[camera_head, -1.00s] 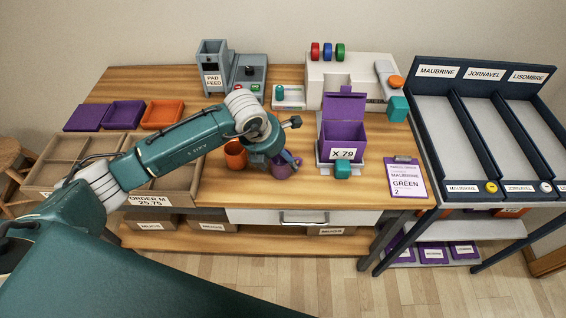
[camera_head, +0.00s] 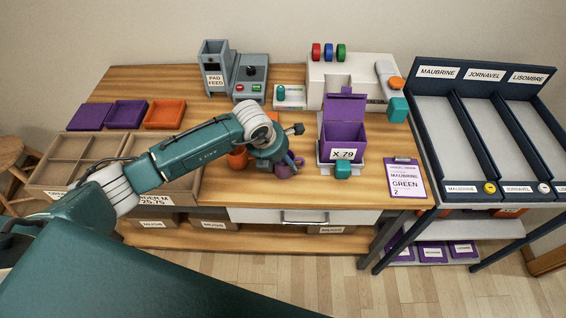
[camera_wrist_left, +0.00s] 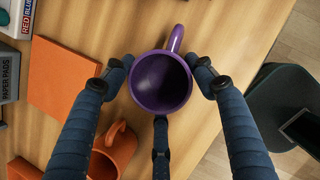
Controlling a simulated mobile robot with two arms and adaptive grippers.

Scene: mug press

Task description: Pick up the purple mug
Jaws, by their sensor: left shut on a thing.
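The purple mug (camera_head: 283,172) is near the front of the wooden table, partly hidden by my left gripper (camera_head: 288,160) in the head view. In the left wrist view, I look down into the open top of the purple mug (camera_wrist_left: 162,84), with its handle pointing up in the picture. My left gripper (camera_wrist_left: 165,72) is shut on the mug, two fingers on its sides and a third at the rim opposite the handle. I cannot tell whether the mug's base touches the table. My right gripper is not in view.
A flat orange piece (camera_wrist_left: 66,80) lies nearby. A purple bin marked X 79 (camera_head: 343,135) and a clipboard (camera_head: 405,178) are to the right. The divided box (camera_head: 85,150) is to the left.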

